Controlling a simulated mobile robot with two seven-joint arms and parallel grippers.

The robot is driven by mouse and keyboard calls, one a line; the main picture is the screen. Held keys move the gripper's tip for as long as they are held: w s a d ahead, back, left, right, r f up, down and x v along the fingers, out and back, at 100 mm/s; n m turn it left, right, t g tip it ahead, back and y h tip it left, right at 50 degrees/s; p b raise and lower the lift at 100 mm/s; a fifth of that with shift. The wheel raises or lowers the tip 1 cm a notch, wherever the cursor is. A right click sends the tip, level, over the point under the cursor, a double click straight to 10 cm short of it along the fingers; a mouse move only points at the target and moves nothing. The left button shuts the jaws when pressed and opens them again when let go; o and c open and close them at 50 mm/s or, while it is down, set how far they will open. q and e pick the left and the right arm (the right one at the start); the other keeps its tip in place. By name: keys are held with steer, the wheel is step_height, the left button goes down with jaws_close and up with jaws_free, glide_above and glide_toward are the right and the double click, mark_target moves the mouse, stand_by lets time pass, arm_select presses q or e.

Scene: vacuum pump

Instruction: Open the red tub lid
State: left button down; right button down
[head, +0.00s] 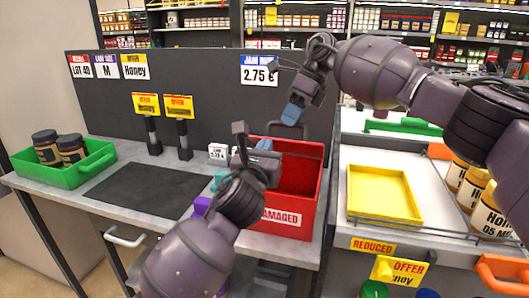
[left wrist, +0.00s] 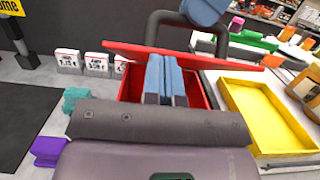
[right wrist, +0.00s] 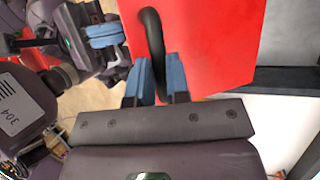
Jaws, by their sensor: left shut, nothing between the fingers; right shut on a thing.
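The red tub (head: 312,205) stands on the counter with a "DAMAGED" label on its front, and its inside shows. Its red lid (left wrist: 190,53) is raised and tilted above the tub opening in the left wrist view. My right gripper (head: 292,112) is shut on the lid's dark handle (right wrist: 152,40), beside the flat red lid face in the right wrist view. My left gripper (head: 262,146) is shut and empty. In the left wrist view its blue fingertips (left wrist: 166,75) are over the tub opening, close to the lid's edge; whether they touch it I cannot tell.
A green tray (head: 92,165) with dark jars stands at the far left, near a black mat (head: 150,188). Small white price cards (left wrist: 85,62) and teal and purple blocks (left wrist: 48,150) lie left of the tub. A yellow tray (head: 383,193) is at right.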

steer(key=shift+w+d+f, duration=0.1)
steer(key=shift+f, duration=0.1)
steer(key=shift+f, duration=0.1)
stand_by(0.4)
steer(key=c, duration=1.4)
jaws_free()
steer(key=o, duration=0.3)
steer(key=shift+r, duration=0.25)
